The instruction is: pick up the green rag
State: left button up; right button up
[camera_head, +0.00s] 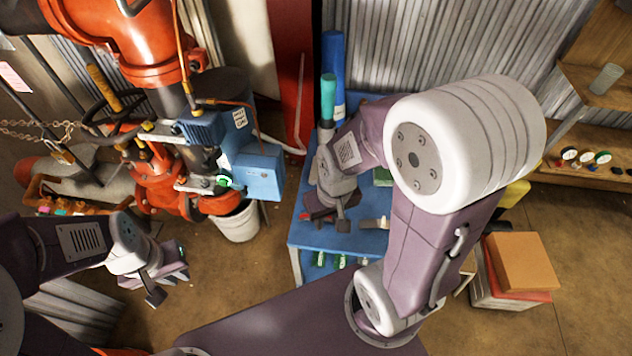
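A small patch of green (382,177) shows on the blue cart (306,238), beside my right arm. It may be the green rag. My arm hides part of it, so I cannot make out its full shape. My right gripper (341,222) points down over the left part of the cart, to the left of and nearer than the green patch. I see nothing clearly held in it. My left gripper (154,295) hangs over the floor at the left, well away from the cart. The gap between the fingers is not clear on either gripper.
A red and dark tool (318,216) lies on the cart under my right gripper. Blue (333,70) and teal (328,97) cylinders stand at its back. A white bucket (237,222) stands under the red pipework (120,40). Stacked boxes (522,262) are at right.

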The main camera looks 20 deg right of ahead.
aim_at(382, 176)
jog(key=z, duration=1.55)
jog(key=i+l, duration=0.15)
jog(key=l, duration=0.2)
jog(key=i+l+u, duration=0.1)
jog(key=i+l, duration=0.1)
jog(key=l, duration=0.1)
